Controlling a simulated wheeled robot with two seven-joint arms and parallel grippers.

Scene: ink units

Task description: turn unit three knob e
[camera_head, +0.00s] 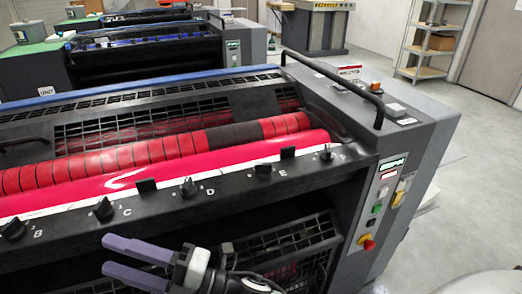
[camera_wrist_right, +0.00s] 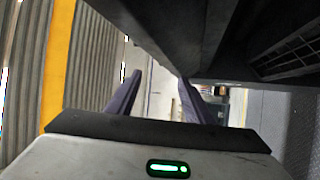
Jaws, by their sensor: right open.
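The near press unit has a black ledge (camera_head: 230,190) with a row of black knobs and white letters. The knob (camera_head: 263,170) beside the letter E sits right of the middle of the row; I cannot read this unit's number. My right gripper (camera_head: 106,254) is in front of the ledge, lower and left of knob E in the picture. Its two purple fingers point left, open and apart, with nothing between them. In the right wrist view the fingers (camera_wrist_right: 160,82) also stand apart, and no knob shows there. My left gripper is not in view.
Knob D (camera_head: 189,187) and knob F (camera_head: 326,153) flank knob E. Small black blocks stand behind the ledge. A red roller (camera_head: 180,175) lies beyond. A side panel (camera_head: 385,185) with a red stop button (camera_head: 367,242) is at the right. Open floor (camera_head: 480,150) lies right.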

